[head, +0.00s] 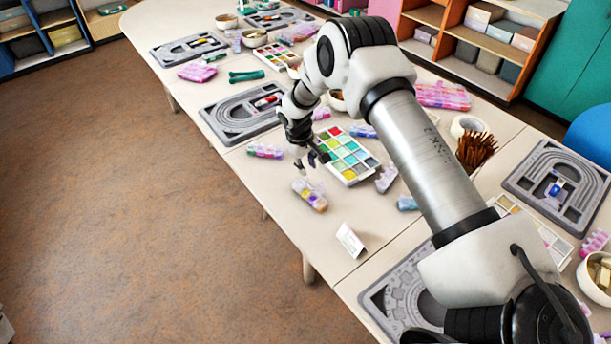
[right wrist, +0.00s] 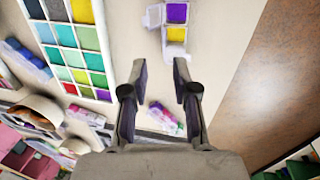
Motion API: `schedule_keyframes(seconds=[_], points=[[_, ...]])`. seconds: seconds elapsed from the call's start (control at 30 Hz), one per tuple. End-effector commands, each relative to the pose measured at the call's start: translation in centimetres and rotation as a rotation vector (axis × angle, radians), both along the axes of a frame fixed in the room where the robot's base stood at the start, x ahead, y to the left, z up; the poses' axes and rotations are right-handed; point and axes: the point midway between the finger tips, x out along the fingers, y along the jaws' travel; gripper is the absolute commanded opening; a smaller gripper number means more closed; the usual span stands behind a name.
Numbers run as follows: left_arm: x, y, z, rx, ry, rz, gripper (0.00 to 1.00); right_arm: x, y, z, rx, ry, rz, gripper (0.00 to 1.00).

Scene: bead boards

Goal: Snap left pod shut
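A small clear pod (head: 310,195) with purple and yellow contents lies near the table's front edge in the head view. In the right wrist view this pod (right wrist: 177,14) is at the top, beyond the fingertips, with clear flaps at its left side and lower end that look raised. A second pod (head: 265,151), pinkish, lies farther left in the head view. It also shows in the right wrist view (right wrist: 164,118), seen between my fingers. My right gripper (head: 318,158) is open and empty above the table, apart from both pods. My left gripper is not in view.
A paint-coloured bead tray (head: 347,156) sits close to the right gripper. A grey bead board (head: 225,120) is behind the pinkish pod. A white card (head: 350,240) stands near the front edge. Bare tabletop lies between the pods, and the floor drops away beyond the edge.

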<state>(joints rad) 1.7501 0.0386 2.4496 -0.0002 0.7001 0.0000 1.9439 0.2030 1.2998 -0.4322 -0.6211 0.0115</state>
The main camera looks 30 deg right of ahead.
Motion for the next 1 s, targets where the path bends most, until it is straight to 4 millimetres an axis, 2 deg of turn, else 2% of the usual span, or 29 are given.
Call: schedule_keyframes(seconds=[0.2,0.33,0.57,0.63,0.67,1.0], points=[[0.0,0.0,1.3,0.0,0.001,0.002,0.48,0.1,-0.7,-3.9,-0.001,0.001,0.001,0.29],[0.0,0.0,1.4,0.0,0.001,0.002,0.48,0.1,-0.9,-5.1,-0.001,0.0,0.001,0.29],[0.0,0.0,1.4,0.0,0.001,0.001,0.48,0.2,-0.9,-5.4,0.0,-0.001,0.0,0.29],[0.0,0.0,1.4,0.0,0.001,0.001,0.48,0.2,-0.9,-5.4,0.0,-0.001,0.001,0.04],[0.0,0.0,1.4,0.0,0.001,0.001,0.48,0.2,-0.8,-5.4,0.0,-0.001,0.001,0.0],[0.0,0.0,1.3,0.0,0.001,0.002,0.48,0.2,-0.8,-5.3,-0.003,-0.001,0.001,0.0]])
